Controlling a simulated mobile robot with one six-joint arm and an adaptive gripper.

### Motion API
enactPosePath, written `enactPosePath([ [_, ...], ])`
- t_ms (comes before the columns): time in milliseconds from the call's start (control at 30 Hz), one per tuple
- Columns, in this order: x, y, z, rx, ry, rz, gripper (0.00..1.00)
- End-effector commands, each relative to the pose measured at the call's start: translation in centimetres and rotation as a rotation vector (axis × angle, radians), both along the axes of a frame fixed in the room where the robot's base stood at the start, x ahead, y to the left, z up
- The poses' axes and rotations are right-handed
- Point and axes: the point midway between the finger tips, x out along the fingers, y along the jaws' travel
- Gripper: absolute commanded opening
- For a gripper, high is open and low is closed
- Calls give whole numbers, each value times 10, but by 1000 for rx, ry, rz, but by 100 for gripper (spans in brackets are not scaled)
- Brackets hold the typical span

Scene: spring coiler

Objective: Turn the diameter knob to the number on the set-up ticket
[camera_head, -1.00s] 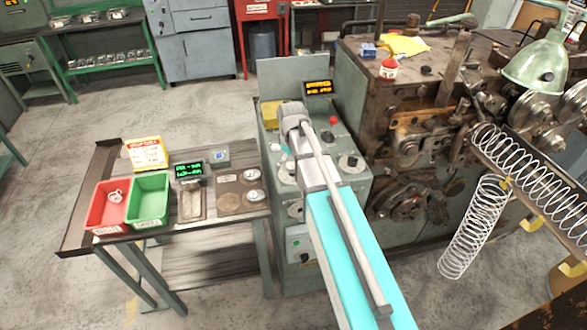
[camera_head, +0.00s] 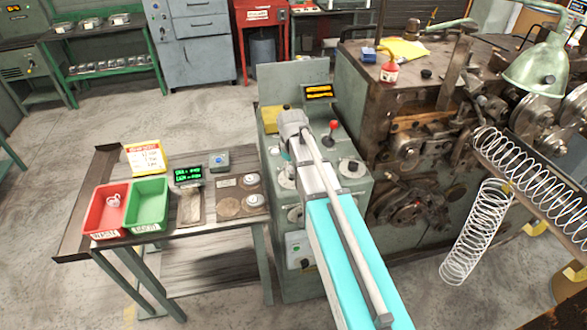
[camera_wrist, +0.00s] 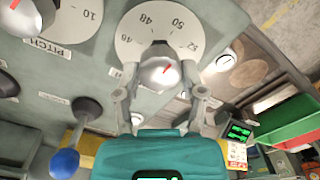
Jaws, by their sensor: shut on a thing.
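The mark points up and slightly right, roughly towards 50; the exact reading is unclear. My gripper (camera_wrist: 159,68) is shut on the knob, one finger on each side. In the head view my arm hides the gripper and this knob. A yellow, red and white card (camera_head: 146,157), perhaps the set-up ticket, stands on the side table; its number is unreadable.
A dial labelled PITCH (camera_wrist: 82,18) and a blue-ended lever (camera_wrist: 66,160) are beside the knob. The machine panel has a red-topped control (camera_head: 332,126). The table holds red (camera_head: 106,210) and green (camera_head: 148,203) bins. A coil spring (camera_head: 476,235) hangs at right.

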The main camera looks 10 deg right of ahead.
Motion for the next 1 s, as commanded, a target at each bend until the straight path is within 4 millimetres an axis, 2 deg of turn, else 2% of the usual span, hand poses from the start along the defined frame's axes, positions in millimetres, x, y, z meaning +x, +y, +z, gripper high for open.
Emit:
enactPosePath([
  [33,0,0,0,0,0,0,17],
  [100,0,0,0,0,0,0,5],
  [133,0,-8,0,1,1,-3,5],
  [300,0,-2,0,-2,0,-2,6],
  [1000,1,0,0,0,-1,-29,6],
])
